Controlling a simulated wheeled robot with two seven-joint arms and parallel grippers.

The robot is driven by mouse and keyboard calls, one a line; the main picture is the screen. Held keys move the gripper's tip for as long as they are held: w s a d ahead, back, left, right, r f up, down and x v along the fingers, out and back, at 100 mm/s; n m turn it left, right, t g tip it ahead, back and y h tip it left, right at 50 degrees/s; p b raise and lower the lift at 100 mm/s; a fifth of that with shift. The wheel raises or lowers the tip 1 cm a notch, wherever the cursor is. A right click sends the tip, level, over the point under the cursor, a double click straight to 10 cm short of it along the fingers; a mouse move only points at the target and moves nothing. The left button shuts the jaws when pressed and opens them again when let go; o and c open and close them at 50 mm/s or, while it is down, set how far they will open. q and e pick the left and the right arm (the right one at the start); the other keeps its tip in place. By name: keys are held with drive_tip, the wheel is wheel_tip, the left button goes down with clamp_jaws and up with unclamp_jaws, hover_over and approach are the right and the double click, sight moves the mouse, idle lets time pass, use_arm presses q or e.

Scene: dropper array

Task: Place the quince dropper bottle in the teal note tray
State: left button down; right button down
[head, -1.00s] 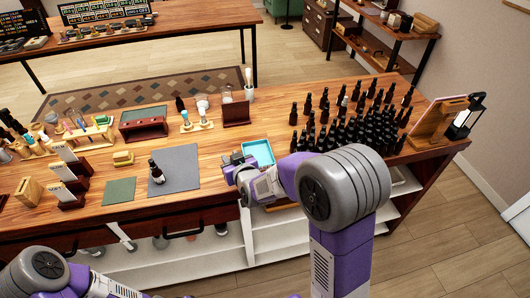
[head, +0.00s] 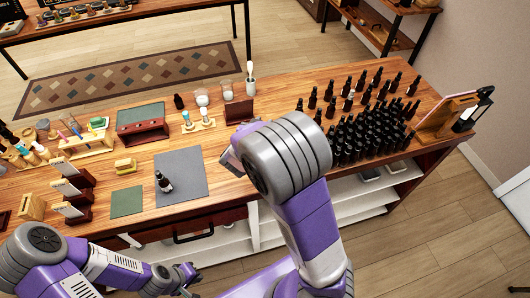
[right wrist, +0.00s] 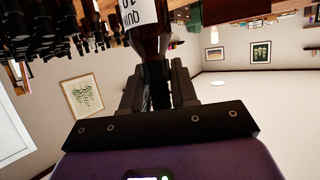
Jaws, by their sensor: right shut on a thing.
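My right gripper (right wrist: 155,74) is shut on the dark cap and neck of a brown glass bottle (right wrist: 148,46). Its white label shows part of a word like "QUIN", upside down in the right wrist view, and the rest is cut off.
Many dark bottles (head: 360,132) crowd the right of the table, beside a wooden stand (head: 446,118). A wooden block (head: 239,111) stands behind my right arm. A green mat (head: 126,201), card holders (head: 70,186) and a yellow block (head: 125,166) are at the left.

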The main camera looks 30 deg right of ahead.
drive_tip(key=shift+s+d+f+m+g+h+b, duration=0.25)
drive_tip(key=shift+s+f+m+g+b, duration=0.15)
drive_tip(key=shift+f, duration=1.1)
drive_tip(key=shift+s+d+f+m+g+h+b, duration=0.2)
drive_tip(key=shift+s+f+b, duration=0.3)
drive_tip(key=shift+f, duration=1.05)
drive_tip(key=shift+s+d+f+m+g+h+b, duration=0.2)
drive_tip(key=shift+s+f+m+g+b, duration=0.25)
drive_tip(key=shift+f, duration=1.05)
drive_tip(key=shift+d, duration=0.1)
drive_tip(key=c, duration=0.9)
unclamp_jaws()
drive_tip(key=shift+f, duration=0.1)
